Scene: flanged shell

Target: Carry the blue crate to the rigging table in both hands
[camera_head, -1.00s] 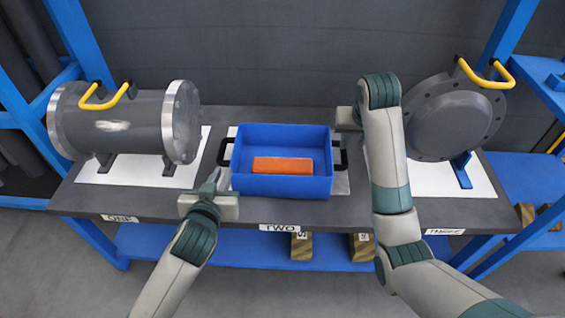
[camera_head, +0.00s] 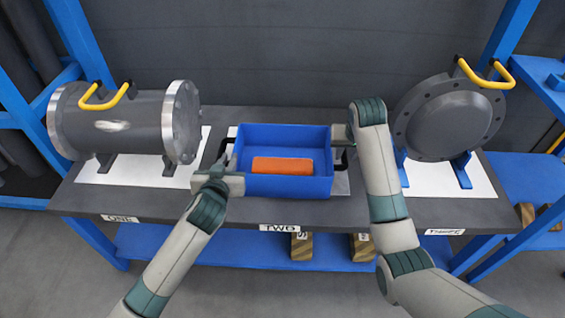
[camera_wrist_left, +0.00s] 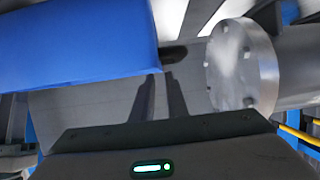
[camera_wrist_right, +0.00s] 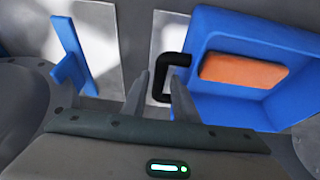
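The blue crate (camera_head: 290,187) sits on the grey table over bay TWO, with an orange block inside. It has a black handle at each side. My left gripper (camera_head: 220,158) is at the crate's left side, close to the left handle (camera_wrist_left: 172,53); its fingers (camera_wrist_left: 160,97) look apart and empty. My right gripper (camera_head: 347,148) is at the crate's right side. In the right wrist view its fingers (camera_wrist_right: 160,85) are apart, with the right handle (camera_wrist_right: 162,72) showing between them; contact is not visible. No table is marked as the rigging table.
The grey table (camera_head: 230,212) also holds a flanged shell (camera_head: 125,125) on the left and a dark round cover (camera_head: 450,118) in a blue stand on the right. A blue bench (camera_head: 525,180) stands at the far right. Blue posts rise behind.

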